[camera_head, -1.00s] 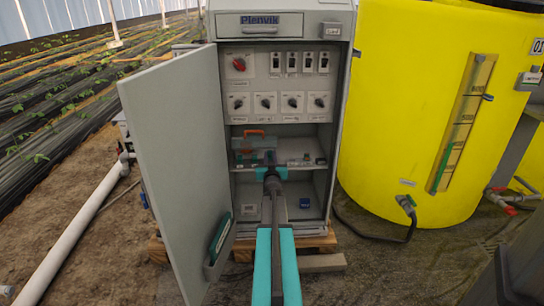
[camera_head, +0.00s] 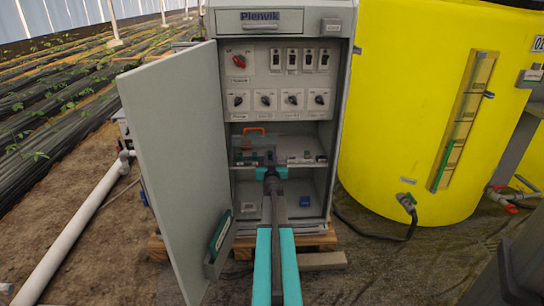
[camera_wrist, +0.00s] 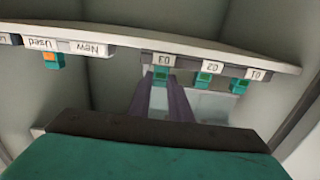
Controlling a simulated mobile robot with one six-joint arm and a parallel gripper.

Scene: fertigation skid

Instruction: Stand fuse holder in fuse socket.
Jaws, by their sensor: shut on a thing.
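My gripper (camera_wrist: 163,98) reaches into the open cabinet at the middle shelf; its dark fingers are shut on a teal fuse holder with a green face (camera_wrist: 161,74). That holder is upright against the shelf edge by the label 03 (camera_wrist: 163,60). I cannot tell whether it is seated in a socket. Two similar green-faced holders sit by the label 02 (camera_wrist: 205,79) and the label 01 (camera_wrist: 240,86). A teal holder with an orange face (camera_wrist: 54,61) sits by the label Used. In the head view, my wrist (camera_head: 272,174) hides the holder in the jaws.
The cabinet door (camera_head: 175,165) stands open on the left. A clear box with an orange handle (camera_head: 254,130) stands on the shelf left of my wrist. A small blue thing (camera_head: 305,202) lies on the cabinet floor. A yellow tank (camera_head: 410,110) stands at the right.

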